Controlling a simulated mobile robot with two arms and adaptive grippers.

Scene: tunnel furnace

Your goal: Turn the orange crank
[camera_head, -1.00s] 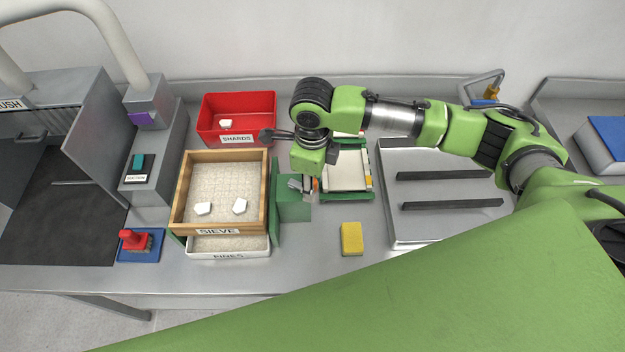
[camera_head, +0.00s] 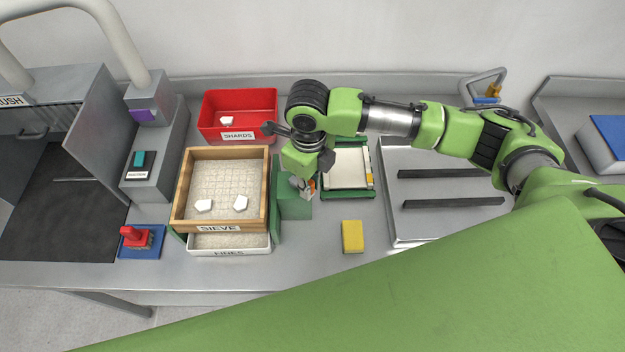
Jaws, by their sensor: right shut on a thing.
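The orange crank (camera_head: 312,186) shows only as a small orange bit beside the green block (camera_head: 294,205) at the right of the sieve; the rest is hidden by my gripper. My right gripper (camera_head: 306,190) points down at it and is shut on it. The wooden sieve (camera_head: 226,153) holds pale grains and two white shards (camera_head: 240,203). The white fines tray (camera_head: 229,251) sits under the sieve. My left gripper is not in view.
A red shards bin (camera_head: 237,96) with a white piece stands behind the sieve. A yellow sponge (camera_head: 352,236) lies in front right. A green-ended frame (camera_head: 347,167), a grey sink tray (camera_head: 395,235) and a red-handled brush (camera_head: 136,237) are nearby.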

